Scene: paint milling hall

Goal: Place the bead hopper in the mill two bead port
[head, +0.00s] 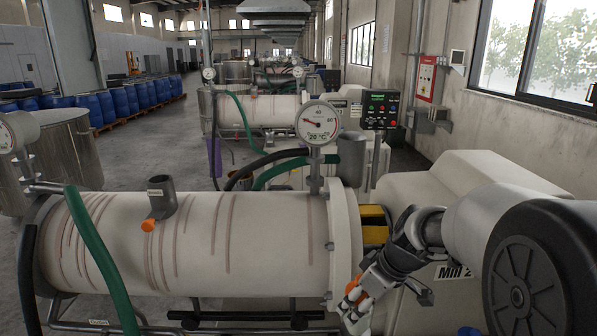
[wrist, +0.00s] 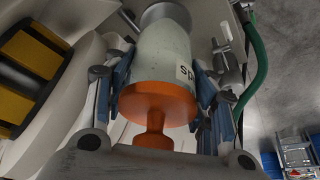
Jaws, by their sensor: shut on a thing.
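My gripper (head: 357,308) is low at the right end of the white mill drum (head: 250,235), beside the body marked "Mill 2" (head: 453,272). Whether this is the bead hopper I cannot tell. Orange also shows at my fingers in the head view. A short grey upright pipe (head: 161,190) with a small unreadable label and an orange-tipped side stub (head: 149,225) stands on the drum. It may be the bead port.
A dial gauge (head: 317,122) rises from the drum's right end, with a grey cylinder (head: 351,157) behind it. A green hose (head: 98,255) crosses the drum's left end. A yellow-and-black part (head: 374,224) lies behind my arm. Open floor shows at far left.

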